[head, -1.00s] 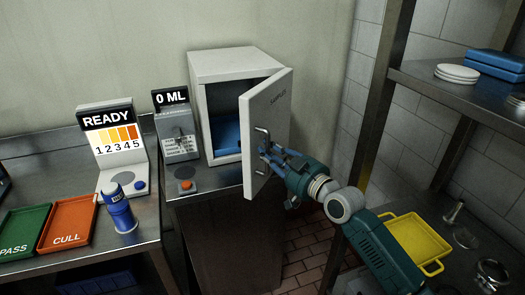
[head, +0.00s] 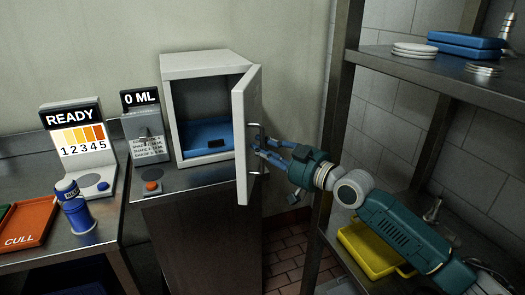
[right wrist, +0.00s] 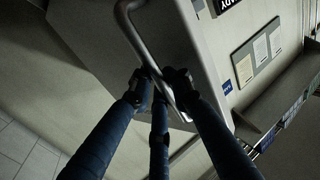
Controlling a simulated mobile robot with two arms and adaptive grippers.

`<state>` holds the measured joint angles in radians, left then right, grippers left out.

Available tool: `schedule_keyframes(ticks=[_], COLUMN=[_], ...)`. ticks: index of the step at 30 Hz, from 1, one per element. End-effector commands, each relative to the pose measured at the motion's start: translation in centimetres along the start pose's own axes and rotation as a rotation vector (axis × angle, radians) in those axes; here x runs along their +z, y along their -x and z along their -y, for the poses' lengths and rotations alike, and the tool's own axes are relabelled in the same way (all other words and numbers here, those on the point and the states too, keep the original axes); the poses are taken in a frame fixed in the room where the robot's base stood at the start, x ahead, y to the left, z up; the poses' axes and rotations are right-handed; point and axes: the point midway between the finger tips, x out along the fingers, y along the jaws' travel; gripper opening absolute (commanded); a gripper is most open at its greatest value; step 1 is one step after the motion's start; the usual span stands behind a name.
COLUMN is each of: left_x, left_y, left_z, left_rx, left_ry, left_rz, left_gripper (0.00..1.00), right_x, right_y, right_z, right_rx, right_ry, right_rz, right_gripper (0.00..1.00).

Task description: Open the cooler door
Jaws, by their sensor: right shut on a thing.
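The white cooler (head: 207,65) stands on the counter with its door (head: 246,130) swung wide open, so the door shows nearly edge-on in the head view. A blue tray (head: 207,136) with a small dark item lies inside it. My right gripper (head: 258,146) is shut on the door's metal handle (head: 255,131). In the right wrist view, the blue fingers (right wrist: 160,85) close around the lower part of the curved handle (right wrist: 140,42). My left gripper is not in view.
Left of the cooler are a "0 ML" dispenser (head: 146,135), a "READY" stand (head: 80,150), a blue bottle (head: 74,208) and a red CULL tray (head: 28,222). A metal shelf rack (head: 400,64) with a yellow tray (head: 368,252) stands on the right.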

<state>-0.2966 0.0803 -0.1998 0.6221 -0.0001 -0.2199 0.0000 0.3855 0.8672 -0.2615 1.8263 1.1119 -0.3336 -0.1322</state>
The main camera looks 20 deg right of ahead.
Motion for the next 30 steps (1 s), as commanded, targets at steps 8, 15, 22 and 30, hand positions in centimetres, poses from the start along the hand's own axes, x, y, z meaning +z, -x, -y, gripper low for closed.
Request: schedule_keyframes(ticks=[8, 15, 22, 30], left_x=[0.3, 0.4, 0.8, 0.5], left_y=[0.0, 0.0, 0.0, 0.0], left_z=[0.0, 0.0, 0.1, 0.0], left_rx=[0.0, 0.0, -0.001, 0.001], left_ry=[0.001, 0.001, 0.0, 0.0], left_rz=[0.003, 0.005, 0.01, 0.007], left_gripper=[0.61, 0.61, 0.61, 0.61], right_x=[0.4, 0.2, 0.2, 0.5], right_y=[0.0, 0.0, 0.6, 5.0], right_z=[0.2, 0.1, 0.0, 0.1], right_rx=[-0.004, -0.002, 0.0, -0.001], right_ry=[-0.005, -0.002, 0.0, 0.004], right_rz=[0.01, 0.006, 0.005, 0.013], right_gripper=[0.0, 0.33, 0.33, 0.33])
